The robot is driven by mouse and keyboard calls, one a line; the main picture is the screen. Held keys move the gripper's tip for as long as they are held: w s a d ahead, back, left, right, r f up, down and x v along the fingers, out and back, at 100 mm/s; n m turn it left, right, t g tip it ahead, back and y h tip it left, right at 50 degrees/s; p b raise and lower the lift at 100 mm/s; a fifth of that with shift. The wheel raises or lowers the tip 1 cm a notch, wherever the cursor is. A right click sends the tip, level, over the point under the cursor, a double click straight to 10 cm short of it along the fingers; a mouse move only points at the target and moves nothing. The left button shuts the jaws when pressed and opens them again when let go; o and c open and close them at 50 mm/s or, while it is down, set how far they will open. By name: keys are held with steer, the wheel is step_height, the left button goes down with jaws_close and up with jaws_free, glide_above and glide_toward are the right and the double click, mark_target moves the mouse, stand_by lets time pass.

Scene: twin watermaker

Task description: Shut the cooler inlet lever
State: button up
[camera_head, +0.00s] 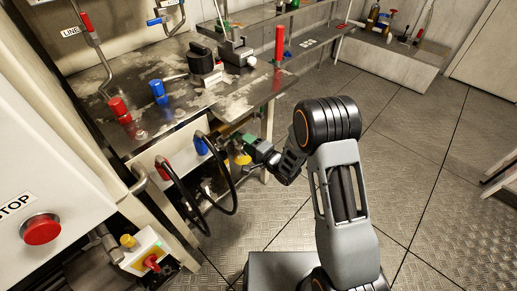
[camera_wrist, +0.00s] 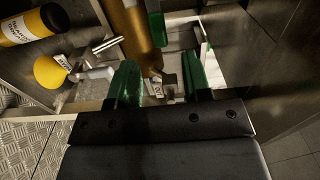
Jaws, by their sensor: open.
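My gripper (camera_head: 240,147) is at the front of the workbench, low, beside the blue-marked hose fitting. In the wrist view its two green fingers are apart, with an empty gap between the fingertips (camera_wrist: 160,66). A yellow ball knob (camera_wrist: 50,71) on a metal rod lies left of the fingers, apart from them. A green upright piece (camera_wrist: 156,28) stands beyond the gap, beside a brown-gold pipe (camera_wrist: 131,25). A small white label (camera_wrist: 155,88) shows between the fingers, its text unreadable. I cannot tell which part is the cooler inlet lever.
The metal workbench (camera_head: 180,112) carries red and blue valve handles. Black hoses (camera_head: 233,190) loop below its front edge, close to my gripper. A white cabinet with a red stop button (camera_head: 41,229) stands left. Floor (camera_head: 430,170) is clear at right.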

steer(key=shift+p+v, duration=0.3)
steer(key=shift+v, duration=2.4)
